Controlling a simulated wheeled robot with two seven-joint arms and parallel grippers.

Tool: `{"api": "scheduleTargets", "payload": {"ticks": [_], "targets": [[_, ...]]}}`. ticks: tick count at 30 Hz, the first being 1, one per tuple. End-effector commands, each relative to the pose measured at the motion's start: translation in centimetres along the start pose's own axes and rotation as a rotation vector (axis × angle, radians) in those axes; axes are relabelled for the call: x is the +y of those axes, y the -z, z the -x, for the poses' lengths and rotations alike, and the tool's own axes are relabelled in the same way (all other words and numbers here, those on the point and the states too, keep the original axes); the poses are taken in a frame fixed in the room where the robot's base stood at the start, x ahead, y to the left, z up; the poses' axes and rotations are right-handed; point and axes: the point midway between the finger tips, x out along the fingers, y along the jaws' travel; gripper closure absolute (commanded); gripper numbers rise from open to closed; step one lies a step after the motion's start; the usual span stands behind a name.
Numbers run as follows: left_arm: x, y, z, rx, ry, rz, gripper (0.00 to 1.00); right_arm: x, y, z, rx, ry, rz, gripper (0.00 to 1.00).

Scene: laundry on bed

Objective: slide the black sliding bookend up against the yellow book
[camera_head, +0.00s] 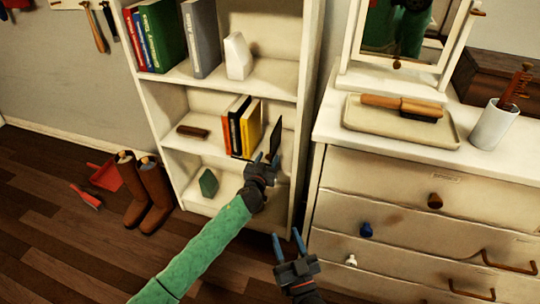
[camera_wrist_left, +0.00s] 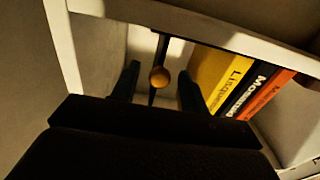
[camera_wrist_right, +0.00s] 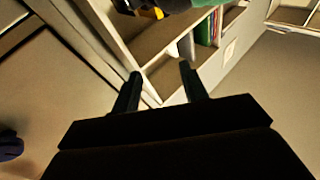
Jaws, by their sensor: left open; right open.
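The black sliding bookend (camera_head: 275,138) stands upright on the middle shelf, right of the yellow book (camera_head: 251,128), with a gap between them. In the left wrist view the bookend (camera_wrist_left: 161,48) is a thin dark upright plate seen edge-on, with a round wooden knob (camera_wrist_left: 160,76) facing me. The yellow book (camera_wrist_left: 217,75) stands to its right there. My left gripper (camera_head: 267,158) is open at the shelf front, its fingers one on each side of the bookend and knob; contact is not visible. My right gripper (camera_head: 288,236) is open and empty, low in front of the bookcase and dresser.
Black and orange books (camera_head: 228,122) stand beside the yellow one. The bookcase side wall (camera_head: 308,110) is right of the bookend. A shelf board runs above (camera_wrist_left: 200,30). The dresser (camera_head: 400,200) stands at right. Brown boots (camera_head: 150,190) and a red dustpan (camera_head: 106,176) are on the floor.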

Motion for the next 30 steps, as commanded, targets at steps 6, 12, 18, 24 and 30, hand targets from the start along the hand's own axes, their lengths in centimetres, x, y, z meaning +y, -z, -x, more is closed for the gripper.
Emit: {"api": "scheduleTargets", "payload": {"ticks": [6,12,18,24,30], "targets": [[0.0,-0.1,-2.2,0.000,0.000,-0.002,0.55,-0.1,1.5,-0.3,0.050,0.003,0.004,0.56],[0.0,-0.1,-3.0,-0.001,0.000,-0.001,0.55,-0.1,2.0,-0.4,0.068,0.003,0.006,0.56],[0.0,-0.1,-3.0,-0.001,0.000,-0.001,0.55,-0.1,2.1,-0.4,0.070,0.004,0.007,0.56],[0.0,0.0,-3.0,-0.001,0.000,-0.001,0.81,-0.1,2.2,-0.5,0.071,0.004,0.007,0.56],[0.0,0.0,-3.0,-0.001,0.000,-0.001,1.00,-0.1,2.2,-0.5,0.073,0.005,0.007,0.56]]}}
